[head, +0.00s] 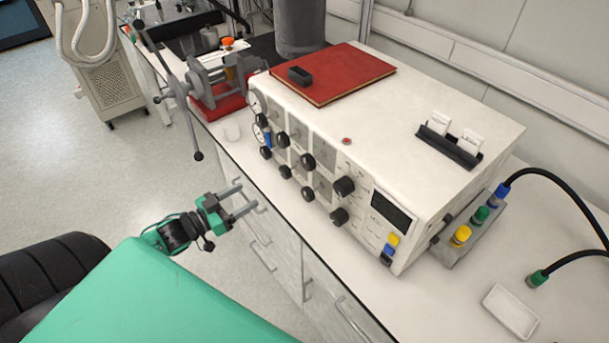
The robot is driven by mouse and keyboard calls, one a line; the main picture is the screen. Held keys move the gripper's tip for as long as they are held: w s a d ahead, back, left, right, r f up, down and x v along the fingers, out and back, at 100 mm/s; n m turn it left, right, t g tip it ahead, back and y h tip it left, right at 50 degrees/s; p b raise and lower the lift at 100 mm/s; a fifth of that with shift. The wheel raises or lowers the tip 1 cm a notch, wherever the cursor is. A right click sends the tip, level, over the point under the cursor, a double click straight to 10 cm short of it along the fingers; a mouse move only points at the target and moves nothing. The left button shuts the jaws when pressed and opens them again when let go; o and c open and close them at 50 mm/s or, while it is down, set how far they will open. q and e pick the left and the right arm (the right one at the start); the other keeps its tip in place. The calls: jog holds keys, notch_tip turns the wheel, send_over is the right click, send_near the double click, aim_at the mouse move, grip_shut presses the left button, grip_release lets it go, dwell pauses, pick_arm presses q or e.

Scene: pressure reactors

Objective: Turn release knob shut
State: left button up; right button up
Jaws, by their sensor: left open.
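A white control box (430,95) stands on the bench, its front panel carrying several black knobs in rows, such as one upper knob (343,187) and one lower knob (339,216). I cannot read the labels, so I cannot tell which is the release knob. Gauges (257,104) sit at the panel's left end. My left gripper (244,201) is open and empty, in front of the bench, left of and apart from the panel. My right gripper is not in view.
A red book (340,76) with a small black block lies on the box. A grey clamp stand (213,80) with a long handle is at the bench's left. Cables and a white tray (510,311) lie at right. Drawer handles (262,258) stick out below the bench edge.

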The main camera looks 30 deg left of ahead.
aim_at(283, 174)
pick_arm(q)
jog(key=p+x, duration=0.1)
jog(key=x, duration=0.3)
jog(key=p+x, duration=0.1)
jog(key=x, duration=0.3)
jog(key=r+x, duration=0.1)
jog(key=x, duration=0.3)
jog(key=shift+s+d+p, duration=0.15)
jog(key=shift+d+p, duration=0.05)
jog(key=shift+p, duration=0.2)
jog(key=shift+x, duration=1)
jog(key=c, duration=1)
